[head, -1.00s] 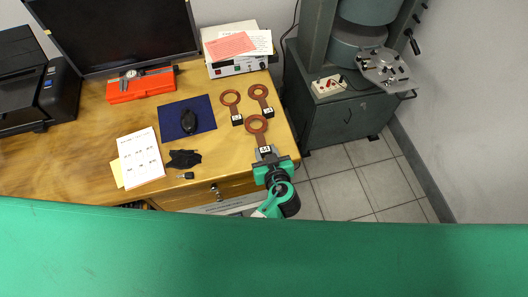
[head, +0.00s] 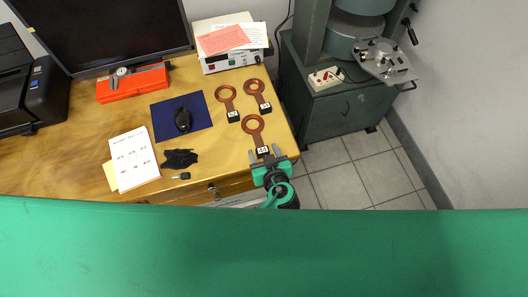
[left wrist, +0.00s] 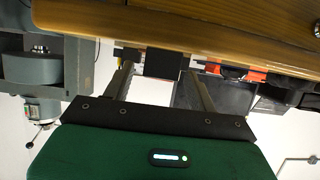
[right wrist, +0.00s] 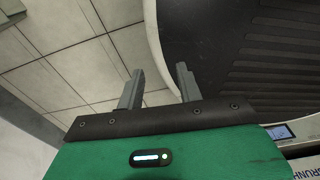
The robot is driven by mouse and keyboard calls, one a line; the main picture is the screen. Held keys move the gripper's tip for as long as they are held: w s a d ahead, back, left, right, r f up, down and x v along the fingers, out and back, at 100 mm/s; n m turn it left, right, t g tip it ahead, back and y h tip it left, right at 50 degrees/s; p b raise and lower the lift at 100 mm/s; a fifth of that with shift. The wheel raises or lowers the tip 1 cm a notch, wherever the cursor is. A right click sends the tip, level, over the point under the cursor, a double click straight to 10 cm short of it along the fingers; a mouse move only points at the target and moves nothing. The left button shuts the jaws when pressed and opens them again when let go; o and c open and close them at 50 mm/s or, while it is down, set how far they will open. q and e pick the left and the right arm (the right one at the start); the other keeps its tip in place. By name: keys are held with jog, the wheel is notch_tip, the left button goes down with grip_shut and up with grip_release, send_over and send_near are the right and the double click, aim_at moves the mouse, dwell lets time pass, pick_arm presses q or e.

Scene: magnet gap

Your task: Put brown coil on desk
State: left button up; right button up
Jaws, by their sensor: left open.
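Three brown ring coils with black end blocks are on the desk (head: 75,150): the left coil (head: 226,93), the right coil (head: 254,86) and the front coil (head: 252,124). The front coil appears to lie flat near the desk's front right corner, its black block (head: 263,150) at the edge. My left gripper (head: 265,154) is open, its fingers apart on either side of that block. In the left wrist view the dark block (left wrist: 163,63) shows between the fingertips, under the desk edge. My right gripper (right wrist: 160,73) is open and empty, away from the desk.
A blue mat (head: 203,128) with a black mouse (head: 183,120), a dark cloth (head: 179,159) and papers (head: 134,160) lie left of the coils. A power supply (head: 232,61) stands behind. A grey cabinet (head: 340,115) with a machine stands right of the desk.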

pick_arm(q)
jog(key=shift+s+d+r, duration=0.1)
jog(key=shift+s, duration=0.05)
jog(key=b+v, duration=0.3)
jog(key=v, duration=0.9)
jog(key=s+a+f+m+g+h, duration=0.1)
jog(key=s+a+f+m+g, duration=0.1)
jog(key=f, duration=0.8)
jog(key=s+a+f+m+g+h, duration=0.1)
jog(key=s+a+f+m+g, duration=0.15)
jog(key=f, duration=0.85)
jog(key=s+a+f+m+g+h, duration=0.1)
jog(key=s+a+f+m+g, duration=0.15)
jog(key=f, duration=0.75)
jog(key=s+a+f+n+g+h, duration=0.1)
jog(key=s+a+f+g, duration=0.3)
jog(key=s+a+f, duration=1.5)
jog(key=shift+s+a+f+g+p, duration=0.2)
jog(key=shift+s+a+g+p, duration=0.25)
jog(key=shift+s+a, duration=0.75)
pick_arm(e)
jog(key=shift+f, duration=0.95)
